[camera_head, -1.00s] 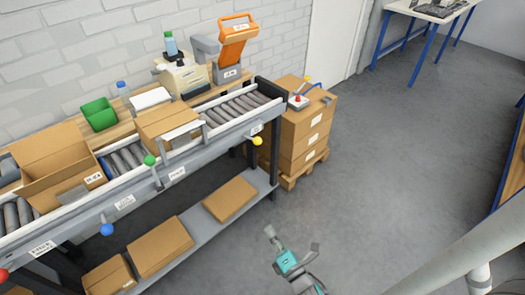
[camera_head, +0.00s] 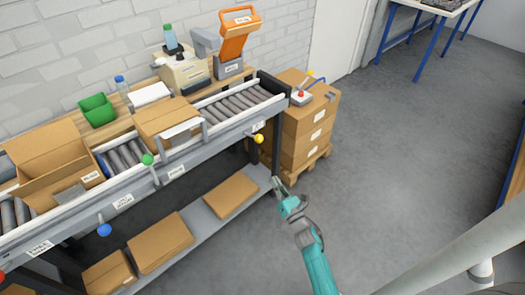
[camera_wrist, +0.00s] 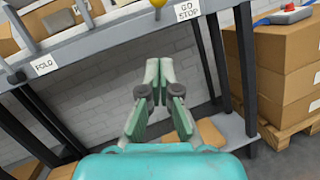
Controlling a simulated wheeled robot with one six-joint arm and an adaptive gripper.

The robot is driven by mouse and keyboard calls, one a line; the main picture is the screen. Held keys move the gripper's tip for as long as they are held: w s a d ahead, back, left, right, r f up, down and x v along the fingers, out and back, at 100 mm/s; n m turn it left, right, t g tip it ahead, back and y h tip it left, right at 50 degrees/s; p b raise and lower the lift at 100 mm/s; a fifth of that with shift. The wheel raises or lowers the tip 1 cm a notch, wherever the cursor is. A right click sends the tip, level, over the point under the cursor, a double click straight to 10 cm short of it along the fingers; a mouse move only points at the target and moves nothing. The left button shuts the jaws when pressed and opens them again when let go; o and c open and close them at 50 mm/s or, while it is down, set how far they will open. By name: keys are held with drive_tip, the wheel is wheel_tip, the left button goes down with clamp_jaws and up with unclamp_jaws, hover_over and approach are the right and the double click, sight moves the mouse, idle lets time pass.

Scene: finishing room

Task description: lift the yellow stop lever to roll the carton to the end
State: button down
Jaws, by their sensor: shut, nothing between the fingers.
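The yellow stop lever's round knob (camera_head: 259,138) sticks out from the conveyor's front rail near its right end. In the wrist view the knob (camera_wrist: 158,3) is cut by the top edge, left of a "GO STOP" label (camera_wrist: 187,11). A closed brown carton (camera_head: 168,120) sits on the rollers, partly behind a grey frame. My gripper (camera_head: 278,184) is shut and empty, below and slightly right of the knob and apart from it. Its fingertips (camera_wrist: 158,64) point up toward the rail in the wrist view.
Free rollers (camera_head: 240,105) lie right of the carton. An open box (camera_head: 50,150) stands at left. A lower shelf (camera_head: 205,228) holds boxes. Stacked cartons (camera_head: 310,120) stand on a pallet beyond the conveyor's end.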

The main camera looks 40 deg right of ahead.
drive_tip(key=r+x, duration=0.2)
drive_tip(key=x, duration=1.1)
drive_tip(key=shift+s+d+r, duration=0.25)
drive_tip(key=shift+s+d, duration=0.1)
drive_tip(key=shift+s, duration=0.1)
